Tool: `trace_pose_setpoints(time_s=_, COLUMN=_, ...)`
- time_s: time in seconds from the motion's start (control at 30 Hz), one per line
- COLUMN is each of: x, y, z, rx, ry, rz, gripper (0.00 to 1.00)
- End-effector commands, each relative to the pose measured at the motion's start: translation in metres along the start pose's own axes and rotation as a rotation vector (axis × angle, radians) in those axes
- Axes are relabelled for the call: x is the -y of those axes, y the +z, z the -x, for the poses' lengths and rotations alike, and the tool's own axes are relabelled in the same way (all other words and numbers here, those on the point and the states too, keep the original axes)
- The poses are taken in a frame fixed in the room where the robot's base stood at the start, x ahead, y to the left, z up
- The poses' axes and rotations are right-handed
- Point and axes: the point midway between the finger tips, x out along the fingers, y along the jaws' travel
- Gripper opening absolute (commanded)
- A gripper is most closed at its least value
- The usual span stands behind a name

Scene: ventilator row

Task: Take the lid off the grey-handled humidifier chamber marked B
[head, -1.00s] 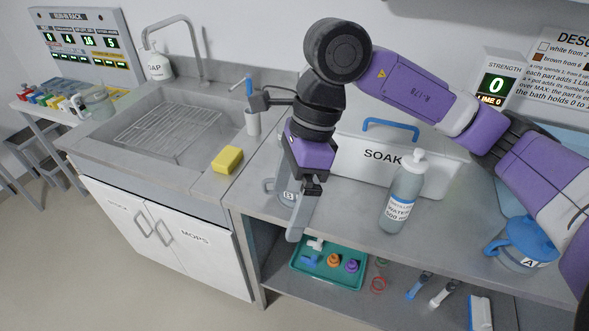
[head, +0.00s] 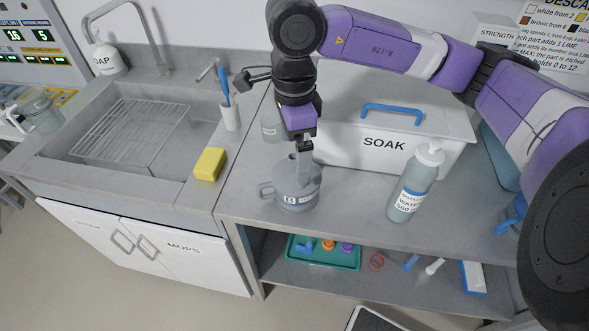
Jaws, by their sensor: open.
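The humidifier chamber marked B (head: 298,199) stands upright on the steel counter, left of the water bottle. It has a grey handle (head: 266,190) on its left side and a grey lid (head: 291,176) on top. My gripper (head: 303,168) points down over the lid, its fingers at the lid's top. The jaws are open; whether they touch the lid or straddle its knob I cannot tell. The lid sits on the chamber.
The white SOAK bin (head: 346,149) with a blue handle stands behind. A water bottle (head: 410,188) is to the right. A blue-handled chamber (head: 508,215) is mostly hidden by my arm. The sink (head: 150,170) and yellow sponge (head: 210,164) are left. A green tray (head: 345,262) is below.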

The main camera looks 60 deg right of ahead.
Motion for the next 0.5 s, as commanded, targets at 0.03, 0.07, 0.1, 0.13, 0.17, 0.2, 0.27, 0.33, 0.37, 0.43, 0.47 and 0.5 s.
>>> trace_pose_setpoints(time_s=0.03, x=-0.001, y=-0.001, z=-0.004, rx=0.002, ry=0.005, rz=-0.002, gripper=1.0)
trace_pose_setpoints(time_s=0.07, x=-0.001, y=-0.002, z=-0.007, rx=0.002, ry=0.004, rz=-0.003, gripper=1.0)
trace_pose_setpoints(time_s=0.1, x=-0.001, y=-0.003, z=-0.013, rx=0.002, ry=0.006, rz=-0.002, gripper=1.0)
trace_pose_setpoints(time_s=0.13, x=-0.001, y=-0.004, z=-0.017, rx=0.003, ry=0.005, rz=-0.003, gripper=1.0)
trace_pose_setpoints(time_s=0.17, x=-0.001, y=-0.005, z=-0.021, rx=0.003, ry=0.006, rz=-0.003, gripper=1.0)
trace_pose_setpoints(time_s=0.2, x=-0.001, y=-0.006, z=-0.026, rx=0.002, ry=0.006, rz=-0.003, gripper=1.0)
trace_pose_setpoints(time_s=0.27, x=0.0, y=-0.005, z=-0.035, rx=0.002, ry=0.004, rz=-0.001, gripper=1.0)
trace_pose_setpoints(time_s=0.33, x=0.0, y=-0.005, z=-0.041, rx=0.001, ry=0.003, rz=-0.001, gripper=1.0)
trace_pose_setpoints(time_s=0.37, x=0.0, y=-0.005, z=-0.043, rx=0.001, ry=0.002, rz=-0.001, gripper=1.0)
trace_pose_setpoints(time_s=0.43, x=0.0, y=-0.005, z=-0.046, rx=0.001, ry=0.002, rz=0.0, gripper=1.0)
trace_pose_setpoints(time_s=0.47, x=0.0, y=-0.005, z=-0.046, rx=0.001, ry=0.001, rz=0.0, gripper=1.0)
trace_pose_setpoints(time_s=0.5, x=0.0, y=-0.005, z=-0.046, rx=0.001, ry=0.001, rz=0.0, gripper=1.0)
